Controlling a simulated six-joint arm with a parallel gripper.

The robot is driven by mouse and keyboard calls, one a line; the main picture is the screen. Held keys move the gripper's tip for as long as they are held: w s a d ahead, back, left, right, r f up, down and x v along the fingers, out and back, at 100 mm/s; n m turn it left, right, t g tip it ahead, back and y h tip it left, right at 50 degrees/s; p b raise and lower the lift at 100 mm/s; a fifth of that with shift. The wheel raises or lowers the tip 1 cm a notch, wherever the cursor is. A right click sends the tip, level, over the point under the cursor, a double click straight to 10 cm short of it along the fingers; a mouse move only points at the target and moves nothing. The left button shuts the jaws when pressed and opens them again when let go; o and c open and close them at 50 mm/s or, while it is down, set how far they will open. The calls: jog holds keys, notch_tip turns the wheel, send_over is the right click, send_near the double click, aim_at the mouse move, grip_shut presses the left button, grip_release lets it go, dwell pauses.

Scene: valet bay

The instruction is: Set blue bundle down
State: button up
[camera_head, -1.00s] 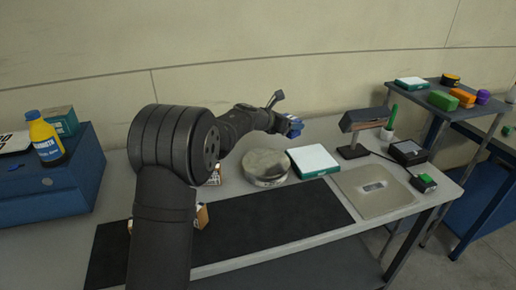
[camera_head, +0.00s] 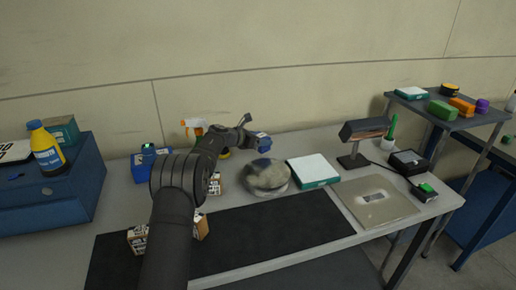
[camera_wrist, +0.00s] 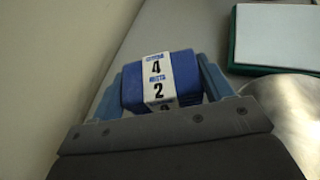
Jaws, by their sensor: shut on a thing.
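The blue bundle (camera_wrist: 184,76) has a white printed paper band with the figures 4 and 2. My gripper (camera_wrist: 162,88) is shut on it, with a light blue finger against each side in the wrist view. In the head view, the blue bundle (camera_head: 265,146) shows at the end of my gripper (camera_head: 257,141), behind the round metal plate. I cannot tell whether its underside touches the worktop (camera_head: 320,142).
The round metal plate (camera_head: 266,176) and a white-topped green box (camera_head: 314,169) are close in front. A spray bottle (camera_head: 194,128) and a blue device (camera_head: 147,155) stand left.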

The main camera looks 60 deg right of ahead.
jog(key=shift+w+f, duration=0.3)
jog(key=shift+w, duration=0.05)
jog(key=shift+f, duration=1.9)
jog(key=shift+f, duration=0.15)
jog(key=o, duration=1.1)
jog(key=shift+r, duration=0.2)
jog(key=v, duration=0.7)
jog(key=shift+a+r, duration=0.1)
jog(key=shift+a, duration=0.1)
